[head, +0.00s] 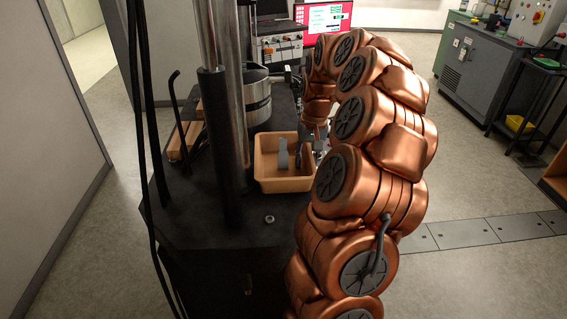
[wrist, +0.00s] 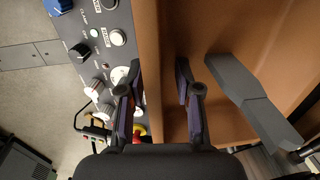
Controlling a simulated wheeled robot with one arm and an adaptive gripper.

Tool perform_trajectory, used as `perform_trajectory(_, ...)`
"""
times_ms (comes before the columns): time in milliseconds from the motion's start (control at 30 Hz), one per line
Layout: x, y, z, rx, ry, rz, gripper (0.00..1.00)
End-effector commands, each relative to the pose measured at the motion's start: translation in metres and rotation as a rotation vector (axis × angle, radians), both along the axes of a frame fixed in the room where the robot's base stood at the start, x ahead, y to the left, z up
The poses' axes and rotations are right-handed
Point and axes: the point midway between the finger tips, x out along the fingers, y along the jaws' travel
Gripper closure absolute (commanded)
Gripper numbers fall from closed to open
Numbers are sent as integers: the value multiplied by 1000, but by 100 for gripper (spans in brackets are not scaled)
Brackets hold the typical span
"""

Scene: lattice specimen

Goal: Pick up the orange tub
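The orange tub (head: 286,185) sits on the black machine table, open side up. The wrist view shows the tub's wall (wrist: 151,110) up close and the grey specimen (wrist: 245,95) to the right. My gripper (wrist: 159,75) is open, with one finger on each side of the tub's wall: the left finger outside, the right finger inside. I see a gap between the right finger and the wall; whether the left finger touches is unclear. In the head view my arm partly hides the gripper and the tub's right side.
Steel columns (head: 228,120) and a round metal stack (head: 256,98) stand left of the tub. A small nut (head: 269,219) lies on the table in front.

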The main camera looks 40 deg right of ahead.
Motion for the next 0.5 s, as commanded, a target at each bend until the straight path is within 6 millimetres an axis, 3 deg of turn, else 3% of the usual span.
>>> perform_trajectory(167, 0, 0, 0, -1, -1, 0, 69)
perform_trajectory(400, 0, 0, 0, -1, -1, 0, 94)
perform_trajectory(500, 0, -1, 0, -1, -1, 0, 100)
